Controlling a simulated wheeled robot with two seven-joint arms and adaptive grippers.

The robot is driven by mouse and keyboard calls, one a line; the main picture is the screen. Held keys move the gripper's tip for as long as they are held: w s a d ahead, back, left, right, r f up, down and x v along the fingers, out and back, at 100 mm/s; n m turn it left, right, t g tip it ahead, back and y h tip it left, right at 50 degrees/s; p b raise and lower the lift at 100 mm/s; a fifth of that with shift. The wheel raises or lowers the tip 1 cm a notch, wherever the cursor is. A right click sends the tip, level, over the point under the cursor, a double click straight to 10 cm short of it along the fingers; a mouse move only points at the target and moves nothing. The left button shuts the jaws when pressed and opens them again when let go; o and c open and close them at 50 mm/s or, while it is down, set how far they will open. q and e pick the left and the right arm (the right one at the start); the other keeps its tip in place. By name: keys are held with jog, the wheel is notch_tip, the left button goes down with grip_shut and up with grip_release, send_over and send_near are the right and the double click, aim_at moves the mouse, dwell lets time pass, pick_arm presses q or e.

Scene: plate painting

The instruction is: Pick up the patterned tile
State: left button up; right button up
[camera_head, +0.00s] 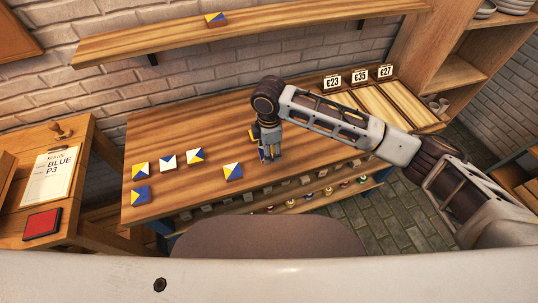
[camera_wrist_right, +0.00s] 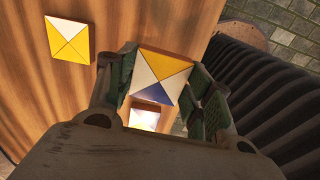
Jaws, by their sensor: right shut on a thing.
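My right gripper (camera_head: 268,154) is over the right part of the wooden table (camera_head: 300,150). In the right wrist view its fingers (camera_wrist_right: 160,95) are shut on a patterned tile (camera_wrist_right: 162,70) with yellow, white and blue triangles. Whether the tile is clear of the table I cannot tell. A bright tile-like patch (camera_wrist_right: 145,118) shows below it, partly hidden by the gripper. My left gripper is not in view.
A wall shelf (camera_head: 280,20) bears one patterned tile (camera_head: 215,19). Price cards (camera_head: 359,76) stand over slatted trays at the right back.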

jog(key=shift+r, duration=2.2)
